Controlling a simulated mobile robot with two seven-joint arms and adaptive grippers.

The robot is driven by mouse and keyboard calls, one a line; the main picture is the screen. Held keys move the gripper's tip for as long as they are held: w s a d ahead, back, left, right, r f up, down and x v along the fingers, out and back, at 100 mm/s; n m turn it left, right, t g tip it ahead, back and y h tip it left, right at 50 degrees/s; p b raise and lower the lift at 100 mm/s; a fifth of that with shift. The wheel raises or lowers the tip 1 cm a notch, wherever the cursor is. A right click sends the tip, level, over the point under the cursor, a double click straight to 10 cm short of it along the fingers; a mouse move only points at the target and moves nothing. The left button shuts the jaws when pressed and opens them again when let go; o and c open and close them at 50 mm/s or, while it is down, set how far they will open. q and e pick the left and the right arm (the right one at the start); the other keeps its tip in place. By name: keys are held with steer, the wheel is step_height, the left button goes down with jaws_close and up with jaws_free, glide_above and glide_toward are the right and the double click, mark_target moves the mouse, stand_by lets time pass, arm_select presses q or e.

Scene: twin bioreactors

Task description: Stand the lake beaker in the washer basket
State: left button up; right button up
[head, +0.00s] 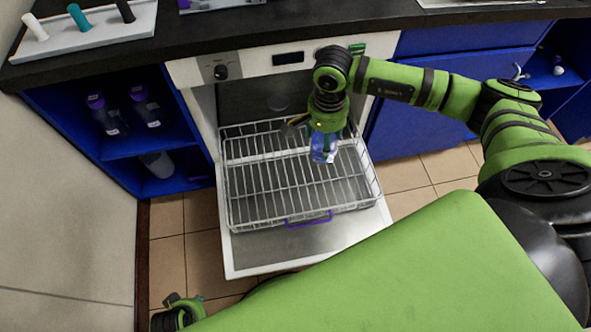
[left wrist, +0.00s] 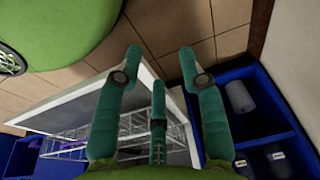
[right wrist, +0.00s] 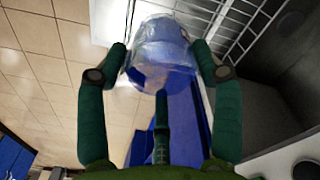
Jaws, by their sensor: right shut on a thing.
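The lake beaker (head: 322,147), clear with a blue tint, hangs in my right gripper (head: 327,122) over the washer basket (head: 295,212). In the right wrist view the beaker (right wrist: 160,50) sits between the fingers of my right gripper (right wrist: 165,62), which is shut on it. The basket is an empty wire rack with a purple handle, pulled out over the open washer door (head: 285,242). I cannot tell from the head view whether the beaker touches the wires. My left gripper (left wrist: 160,65) is open and empty beside the door; the basket (left wrist: 125,130) shows beyond its fingers.
Blue open shelves (head: 110,150) left of the washer hold purple-capped bottles (head: 145,107) and a pale cylinder (head: 158,164). The black counter (head: 230,30) runs above the washer front (head: 240,68). Tiled floor (head: 170,240) lies around the lowered door.

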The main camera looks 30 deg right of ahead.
steer(key=w+d+f+m+b, duration=0.2)
steer(key=d+f+m+b, duration=0.25)
steer(key=f+b, duration=0.45)
steer(key=m+b, duration=0.5)
steer(key=b, duration=0.6)
glide_above(300, 190)
step_height(300, 190, down, 19)
steer(key=shift+f, duration=0.1)
arm_select(q)
steer(key=w+d+r+m+t+h, duration=0.1)
steer(key=w+d+r+t, duration=0.4)
steer(key=w+r+t, duration=0.5)
steer(key=w+r+h, duration=0.1)
steer(key=w+r, duration=0.2)
steer(key=w, duration=0.1)
steer(key=shift+w+d+h, duration=0.3)
arm_select(e)
steer(key=shift+f, duration=0.1)
arm_select(q)
steer(key=shift+w+d+r+t, duration=0.1)
steer(key=shift+w+r+t, duration=0.05)
steer(key=shift+r+t, duration=0.25)
